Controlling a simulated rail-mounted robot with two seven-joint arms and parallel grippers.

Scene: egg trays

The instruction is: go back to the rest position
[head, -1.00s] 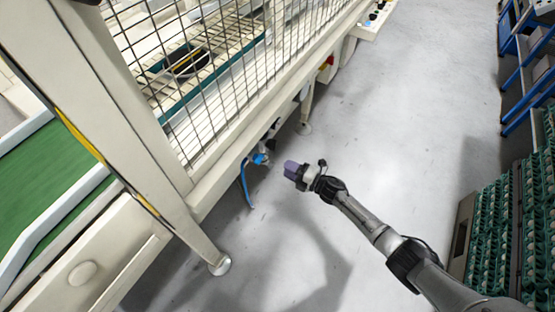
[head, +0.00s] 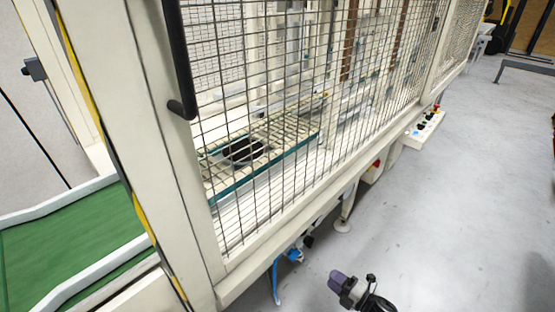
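My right gripper (head: 338,281) shows at the bottom of the head view, right of centre. It is a small dark purple-grey end on a black wrist, above the grey floor and to the right of the machine's lower edge. Its fingers are too small and turned too far away to tell whether they are open or shut. No object shows in it. My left gripper is not in view. No egg tray is in view.
A cream machine with a wire mesh guard (head: 300,110) fills the middle. A green conveyor belt (head: 75,245) lies at the left. A control box (head: 424,131) juts out on the right side. The grey floor (head: 460,190) at the right is mostly clear.

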